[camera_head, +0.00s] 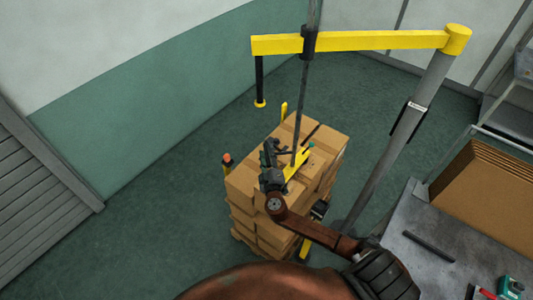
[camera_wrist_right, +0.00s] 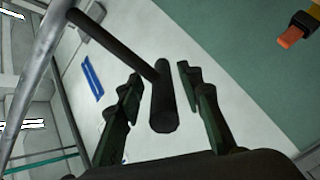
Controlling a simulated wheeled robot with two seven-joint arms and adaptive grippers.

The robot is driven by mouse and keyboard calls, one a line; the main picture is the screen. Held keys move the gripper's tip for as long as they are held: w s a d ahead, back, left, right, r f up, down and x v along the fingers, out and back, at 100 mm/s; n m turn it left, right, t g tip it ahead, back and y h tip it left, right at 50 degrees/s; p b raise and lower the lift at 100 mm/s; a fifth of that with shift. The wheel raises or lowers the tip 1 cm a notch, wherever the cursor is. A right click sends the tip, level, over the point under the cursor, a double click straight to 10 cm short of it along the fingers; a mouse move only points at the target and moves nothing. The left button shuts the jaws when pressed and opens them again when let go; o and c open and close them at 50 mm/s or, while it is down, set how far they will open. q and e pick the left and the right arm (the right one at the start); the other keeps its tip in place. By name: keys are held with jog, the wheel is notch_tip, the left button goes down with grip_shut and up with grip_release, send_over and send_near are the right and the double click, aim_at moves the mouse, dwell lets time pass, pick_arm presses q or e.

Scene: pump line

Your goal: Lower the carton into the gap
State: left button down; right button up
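Brown cartons (camera_head: 243,184) are stacked in layers on a pallet in the head view. A yellow lifter head (camera_head: 299,163) hangs on a thin dark pole over the top of the stack, against the cartons. I cannot tell which carton it bears, or where the gap is. My right gripper (camera_head: 268,155) is above the stack, left of the lifter head. In the right wrist view, its two fingers (camera_wrist_right: 160,95) stand apart on either side of a black handle bar (camera_wrist_right: 163,105), with some space showing beside the bar. My left gripper is not in view.
A yellow crane arm (camera_head: 375,40) on a grey post (camera_head: 400,140) carries the pole. A grey bench (camera_head: 405,225) with flat cardboard (camera_head: 485,200) stands at right. A post with a red-orange top (camera_head: 227,160) is beside the stack. The green floor (camera_head: 160,215) at left is clear.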

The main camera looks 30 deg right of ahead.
aim_at(269, 167)
jog(key=v, duration=1.2)
jog(key=shift+f, duration=0.1)
